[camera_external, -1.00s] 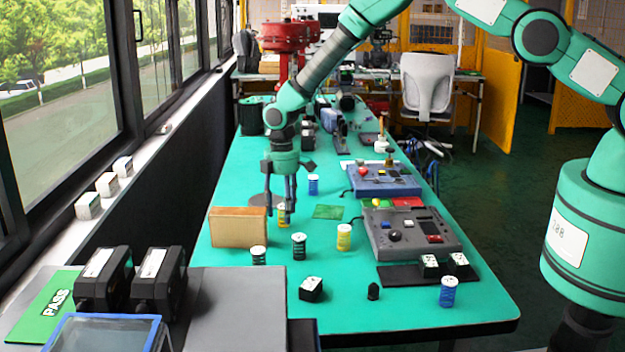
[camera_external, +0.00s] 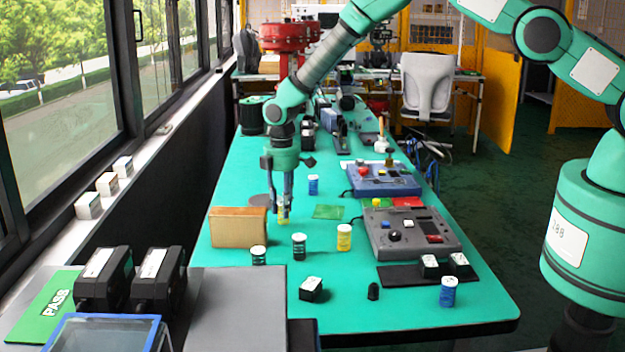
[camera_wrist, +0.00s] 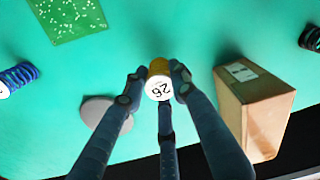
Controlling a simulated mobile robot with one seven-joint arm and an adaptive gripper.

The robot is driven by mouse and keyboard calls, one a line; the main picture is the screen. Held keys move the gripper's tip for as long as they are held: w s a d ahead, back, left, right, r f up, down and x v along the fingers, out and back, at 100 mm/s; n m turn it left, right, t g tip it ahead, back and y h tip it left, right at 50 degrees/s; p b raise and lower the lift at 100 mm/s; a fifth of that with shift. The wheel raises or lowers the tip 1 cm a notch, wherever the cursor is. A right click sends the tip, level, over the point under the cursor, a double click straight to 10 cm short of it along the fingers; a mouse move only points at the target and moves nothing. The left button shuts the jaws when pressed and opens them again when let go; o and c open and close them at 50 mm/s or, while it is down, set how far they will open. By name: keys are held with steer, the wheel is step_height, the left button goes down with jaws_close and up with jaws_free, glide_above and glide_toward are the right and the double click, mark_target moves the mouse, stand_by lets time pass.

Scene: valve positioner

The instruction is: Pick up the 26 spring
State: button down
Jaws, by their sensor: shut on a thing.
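The 26 spring (camera_wrist: 159,84) is yellow with a white top marked "26", which reads upside down in the wrist view. In the external view the spring (camera_external: 283,217) stands on the green table just right of a cardboard box. My gripper (camera_wrist: 155,85) has its fingers closed around the spring from opposite sides, with a third finger showing below it. In the external view my gripper (camera_external: 281,204) points down, its fingertips at the spring. The spring's lower part is mostly hidden in the wrist view.
The cardboard box (camera_external: 239,227) stands close left of the spring. A grey disc (camera_wrist: 106,112) lies near the fingers. Another yellow spring (camera_external: 344,237), dark springs (camera_external: 299,246) and a blue spring (camera_external: 313,184) stand around. A green board (camera_external: 328,212) lies to the right.

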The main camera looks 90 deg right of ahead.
steer(key=shift+r, duration=0.5)
steer(key=shift+s+a+r, duration=0.1)
steer(key=shift+s+r, duration=0.1)
steer(key=shift+r, duration=0.6)
steer(key=s+a, duration=0.3)
steer(key=s, duration=0.4)
steer(key=s+a+r, duration=0.1)
steer(key=s+a, duration=0.2)
steer(key=s, duration=0.4)
steer(key=shift+a+r, duration=0.15)
steer(key=shift+a, duration=0.1)
